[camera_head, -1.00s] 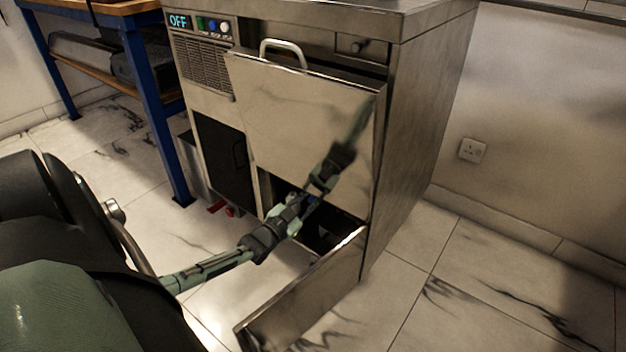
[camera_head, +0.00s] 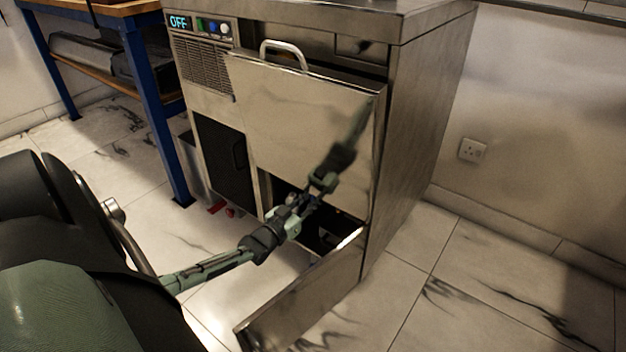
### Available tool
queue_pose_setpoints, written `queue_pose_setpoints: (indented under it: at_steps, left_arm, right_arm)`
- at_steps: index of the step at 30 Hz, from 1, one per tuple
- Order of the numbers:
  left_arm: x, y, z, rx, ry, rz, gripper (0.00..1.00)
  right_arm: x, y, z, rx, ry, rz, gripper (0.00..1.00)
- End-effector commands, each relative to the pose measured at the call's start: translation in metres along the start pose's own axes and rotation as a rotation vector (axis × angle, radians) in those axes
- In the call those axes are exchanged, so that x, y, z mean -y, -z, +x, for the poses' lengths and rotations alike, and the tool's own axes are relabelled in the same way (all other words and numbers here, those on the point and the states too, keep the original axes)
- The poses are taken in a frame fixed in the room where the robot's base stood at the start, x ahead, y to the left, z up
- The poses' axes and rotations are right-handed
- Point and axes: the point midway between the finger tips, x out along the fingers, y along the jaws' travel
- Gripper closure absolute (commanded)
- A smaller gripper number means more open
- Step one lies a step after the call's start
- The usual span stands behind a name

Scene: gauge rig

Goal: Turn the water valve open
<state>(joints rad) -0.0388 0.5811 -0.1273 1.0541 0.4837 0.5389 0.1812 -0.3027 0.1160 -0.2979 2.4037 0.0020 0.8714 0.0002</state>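A steel machine (camera_head: 425,120) stands in the middle with its lower flap (camera_head: 305,300) swung down, leaving a dark opening (camera_head: 318,238). My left gripper (camera_head: 308,200) is at the upper edge of this opening, in front of the steel panel (camera_head: 300,125), which mirrors it. Its fingers are small and blend with their reflection, so I cannot tell whether they are open or shut. Small red parts (camera_head: 217,207) show low at the machine's left foot; I cannot tell whether either is the water valve. No valve shows clearly inside the opening. My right gripper is out of view.
A display reading OFF (camera_head: 179,22) and buttons are at the machine's top left. A bar handle (camera_head: 284,50) tops the panel. A blue-legged bench (camera_head: 155,100) stands left. Marble floor (camera_head: 480,280) is clear at right, below a wall socket (camera_head: 472,150).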

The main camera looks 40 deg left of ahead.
Motion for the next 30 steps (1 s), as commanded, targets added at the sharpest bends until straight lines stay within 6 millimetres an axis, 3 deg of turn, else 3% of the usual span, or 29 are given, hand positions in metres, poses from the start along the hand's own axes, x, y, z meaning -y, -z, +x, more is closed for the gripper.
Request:
queue_pose_setpoints:
  at_steps: [7,8,19,23,30]
  left_arm:
    - [0.0,0.001,0.001,-0.002,0.001,0.0,1.0]
    - [0.0,0.001,0.001,-0.002,0.001,0.0,0.78]
    - [0.0,0.0,-0.004,0.0,0.0,0.0,0.78]
    - [0.0,-0.001,-0.022,0.002,0.0,-0.001,0.78]
    - [0.0,-0.001,-0.074,0.003,-0.001,0.0,0.78]
  right_arm:
    - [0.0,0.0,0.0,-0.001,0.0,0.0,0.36]
    - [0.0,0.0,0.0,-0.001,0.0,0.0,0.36]
    - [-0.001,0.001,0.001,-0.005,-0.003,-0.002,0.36]
    - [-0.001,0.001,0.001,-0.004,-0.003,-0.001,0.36]
    - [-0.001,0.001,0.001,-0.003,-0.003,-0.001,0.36]
